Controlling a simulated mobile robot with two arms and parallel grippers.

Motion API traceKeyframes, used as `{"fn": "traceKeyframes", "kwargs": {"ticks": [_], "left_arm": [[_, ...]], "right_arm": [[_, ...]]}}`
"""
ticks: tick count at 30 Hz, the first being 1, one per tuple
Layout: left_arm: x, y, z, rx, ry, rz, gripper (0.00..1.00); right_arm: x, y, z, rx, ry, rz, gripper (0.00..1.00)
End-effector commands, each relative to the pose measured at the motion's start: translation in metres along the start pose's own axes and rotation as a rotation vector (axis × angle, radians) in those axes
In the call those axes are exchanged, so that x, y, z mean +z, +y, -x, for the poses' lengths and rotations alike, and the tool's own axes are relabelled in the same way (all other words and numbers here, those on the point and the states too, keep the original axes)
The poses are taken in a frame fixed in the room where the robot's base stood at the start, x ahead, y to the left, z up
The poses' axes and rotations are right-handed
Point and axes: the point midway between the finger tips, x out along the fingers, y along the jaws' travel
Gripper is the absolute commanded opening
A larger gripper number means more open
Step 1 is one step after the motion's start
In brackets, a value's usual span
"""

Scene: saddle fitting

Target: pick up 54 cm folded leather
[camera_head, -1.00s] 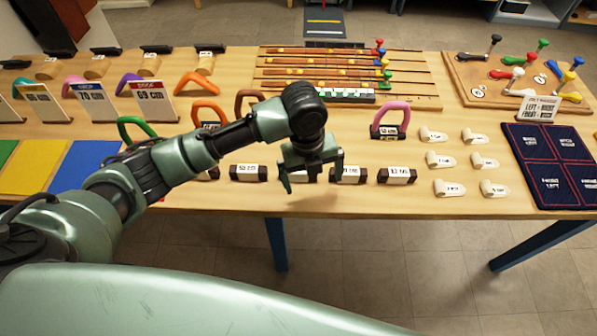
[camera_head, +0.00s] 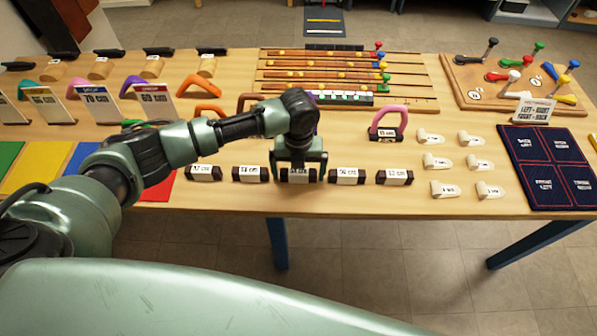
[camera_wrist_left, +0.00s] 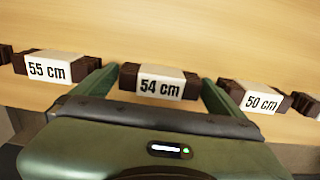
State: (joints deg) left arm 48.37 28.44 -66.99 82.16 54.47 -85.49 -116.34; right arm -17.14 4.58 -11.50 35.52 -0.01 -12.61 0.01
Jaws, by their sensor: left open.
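The 54 cm folded leather (camera_wrist_left: 159,82) is a dark brown block with a white label band, lying on the table in the left wrist view. It also shows in the head view (camera_head: 298,175), partly hidden by my gripper. My left gripper (camera_wrist_left: 152,88) is open, with one finger on each side of the block and a gap to each. In the head view my left gripper (camera_head: 299,168) is over the row of blocks. My right gripper is not in view.
The 55 cm block (camera_wrist_left: 50,68) and the 50 cm block (camera_wrist_left: 258,98) lie close outside my fingers. A pink arch (camera_head: 388,118) stands at the right. The table's front edge is close.

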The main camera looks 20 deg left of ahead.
Motion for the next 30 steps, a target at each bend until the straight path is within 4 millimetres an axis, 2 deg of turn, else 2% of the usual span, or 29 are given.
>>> {"fn": "traceKeyframes", "kwargs": {"ticks": [5,11,23,26,30], "left_arm": [[0.000,0.000,0.000,0.000,0.000,0.000,1.00],[0.000,0.000,0.000,0.000,0.000,0.000,0.44],[0.001,0.000,0.008,-0.001,-0.002,0.001,0.44],[0.002,-0.001,0.019,-0.002,-0.003,-0.001,0.44],[0.002,-0.001,0.046,-0.004,-0.005,-0.001,0.44]], "right_arm": [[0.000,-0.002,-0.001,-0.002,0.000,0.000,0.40],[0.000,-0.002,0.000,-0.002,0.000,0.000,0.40],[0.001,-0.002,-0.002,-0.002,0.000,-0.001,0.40],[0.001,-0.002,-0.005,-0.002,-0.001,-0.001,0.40],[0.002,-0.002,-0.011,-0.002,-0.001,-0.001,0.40]]}}
